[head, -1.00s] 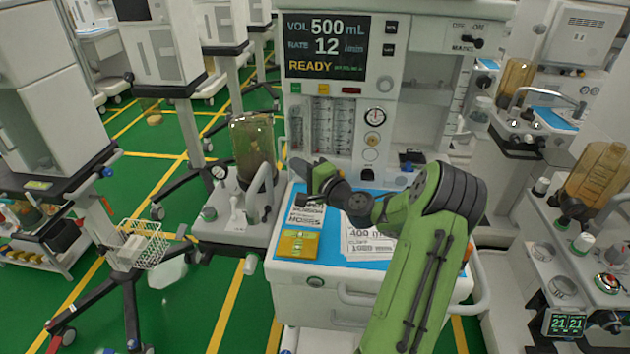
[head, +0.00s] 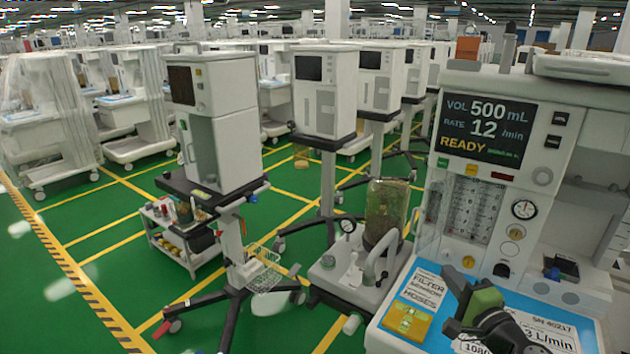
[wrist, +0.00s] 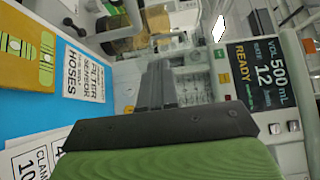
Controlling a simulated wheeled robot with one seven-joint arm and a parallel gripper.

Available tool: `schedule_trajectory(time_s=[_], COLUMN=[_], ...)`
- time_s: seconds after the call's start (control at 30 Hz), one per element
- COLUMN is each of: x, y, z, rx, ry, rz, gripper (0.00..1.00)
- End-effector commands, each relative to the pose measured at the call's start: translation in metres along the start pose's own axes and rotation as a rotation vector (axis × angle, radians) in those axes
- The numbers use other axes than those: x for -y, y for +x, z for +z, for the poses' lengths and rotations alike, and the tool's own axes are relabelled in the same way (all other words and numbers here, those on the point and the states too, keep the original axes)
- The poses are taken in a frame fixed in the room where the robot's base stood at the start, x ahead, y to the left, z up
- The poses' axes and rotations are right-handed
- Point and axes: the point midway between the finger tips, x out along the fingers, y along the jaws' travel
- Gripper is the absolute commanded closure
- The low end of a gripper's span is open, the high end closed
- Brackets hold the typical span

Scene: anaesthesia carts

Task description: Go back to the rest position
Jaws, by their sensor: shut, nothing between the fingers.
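My gripper (wrist: 159,72) is shut and empty in the wrist view. Its dark fingers point toward the front of the anaesthesia machine, apart from the blue work surface at the left of that view. In the head view my green and black arm shows at the lower right, over the machine's blue work surface (head: 446,304). A yellow card (head: 408,318) lies there and also shows in the wrist view (wrist: 28,48). A printed sheet reading FILTER, SENSOR, HOSES (head: 421,288) lies beside it. The machine's display (head: 486,129) reads 500 mL, 12 /min, READY.
A glass canister (head: 386,212) stands on a side shelf left of the machine. A wheeled stand with a white cabinet (head: 222,120) and a wire basket (head: 262,277) is further left. Green floor with yellow lines lies open at the left. Rows of similar carts stand behind.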

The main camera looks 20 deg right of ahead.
Motion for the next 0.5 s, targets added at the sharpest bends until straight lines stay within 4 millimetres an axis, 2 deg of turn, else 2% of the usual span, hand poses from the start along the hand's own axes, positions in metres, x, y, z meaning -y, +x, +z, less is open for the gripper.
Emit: schedule_trajectory(time_s=[0.07,0.13,0.17,0.27,0.3,0.4,0.5], x=[0.001,0.004,0.005,0.004,0.003,0.006,0.022], y=[0.004,0.014,0.019,0.022,0.015,-0.015,-0.055], z=[0.010,0.041,0.061,0.147,0.176,0.228,0.256], rx=[0.031,0.122,0.182,0.450,0.549,0.740,0.852], ry=[-0.024,-0.099,-0.152,-0.408,-0.521,-0.789,-1.037], rz=[0.017,0.071,0.108,0.278,0.350,0.508,0.633], gripper=[1.00,1.00,1.00,1.00,1.00,1.00,1.00])
